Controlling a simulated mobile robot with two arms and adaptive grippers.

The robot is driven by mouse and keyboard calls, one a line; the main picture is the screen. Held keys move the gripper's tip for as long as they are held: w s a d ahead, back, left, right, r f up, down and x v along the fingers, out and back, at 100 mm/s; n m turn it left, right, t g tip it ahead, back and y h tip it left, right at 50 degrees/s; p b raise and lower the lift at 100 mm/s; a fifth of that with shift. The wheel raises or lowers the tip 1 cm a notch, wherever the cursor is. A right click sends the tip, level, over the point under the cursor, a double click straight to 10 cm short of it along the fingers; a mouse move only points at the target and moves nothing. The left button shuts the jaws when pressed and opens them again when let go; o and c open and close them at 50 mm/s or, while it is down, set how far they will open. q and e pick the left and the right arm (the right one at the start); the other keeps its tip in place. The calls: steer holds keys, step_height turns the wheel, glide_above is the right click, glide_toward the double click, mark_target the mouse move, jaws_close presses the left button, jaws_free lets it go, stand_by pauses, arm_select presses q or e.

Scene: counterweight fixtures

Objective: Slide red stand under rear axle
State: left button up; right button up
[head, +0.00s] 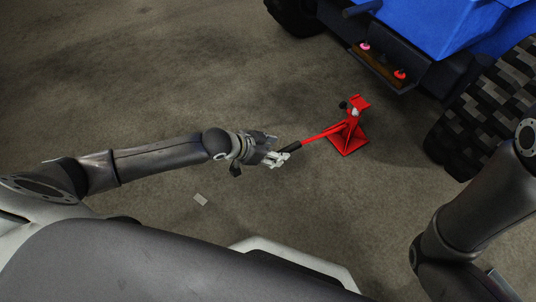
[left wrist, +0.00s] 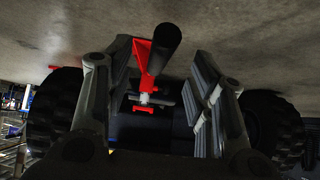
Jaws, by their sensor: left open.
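The red stand (head: 347,137) is upright on the floor, short of the blue vehicle's near end. Its red handle slopes toward my left gripper and ends in a black grip (head: 292,147). My left gripper (head: 277,152) is open at the end of that grip. In the left wrist view, the black grip (left wrist: 166,46) lies between the spread fingers of the gripper (left wrist: 157,100), with the red stand (left wrist: 146,58) beyond it. I cannot tell whether the fingers touch the grip. The rear axle is not clearly visible under the vehicle. My right gripper is out of view.
The blue vehicle (head: 425,25) stands at the upper right, with a large black tyre (head: 478,112) on the right. A dark rear bar (head: 385,68) carries a pink and a red fitting. Bare floor lies between stand and vehicle.

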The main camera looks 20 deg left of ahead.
arm_select(q)
steer(key=shift+w+d+f+b, duration=0.2)
steer(key=shift+f+b, duration=0.1)
steer(key=shift+f, duration=0.15)
steer(key=shift+w+d+f+b, duration=0.1)
steer(key=shift+w+f+b, duration=0.05)
steer(key=shift+f+b, duration=0.2)
steer(key=shift+w+d+f, duration=0.1)
steer(key=shift+w+d, duration=0.1)
steer(key=shift+w, duration=0.1)
steer(key=shift+b+x, duration=0.3)
steer(key=shift+x, duration=1.25)
jaws_close()
